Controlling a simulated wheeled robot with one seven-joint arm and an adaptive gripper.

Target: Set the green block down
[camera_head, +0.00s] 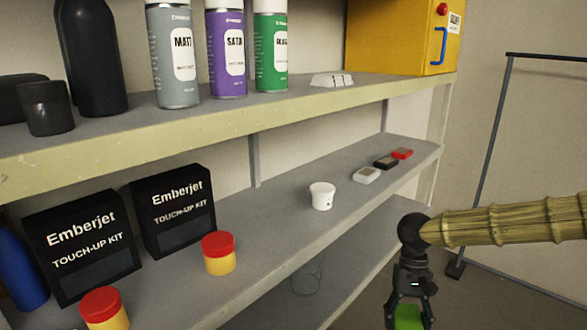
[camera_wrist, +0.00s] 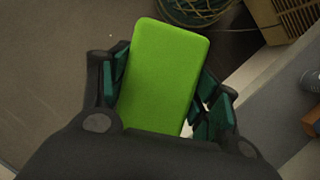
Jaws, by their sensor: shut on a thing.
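The green block (camera_wrist: 162,75) is bright green with rounded corners and sits between the two fingers in the wrist view. My gripper (camera_wrist: 166,100) is shut on it. In the head view my gripper (camera_head: 408,306) hangs at the bottom right, in front of the shelving, with the green block (camera_head: 408,318) low between its fingers. The lower part of the block is cut off by the picture edge there. The block is held in the air, apart from the shelf.
The middle shelf (camera_head: 270,235) holds a white tub (camera_head: 322,195), red-lidded jars (camera_head: 219,253), two black kit boxes (camera_head: 172,211) and small white, black and red blocks (camera_head: 386,162). Its front edge has free room. Spray cans (camera_head: 226,50) and a yellow box (camera_head: 402,38) stand above. A wire basket (camera_wrist: 195,8) shows below.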

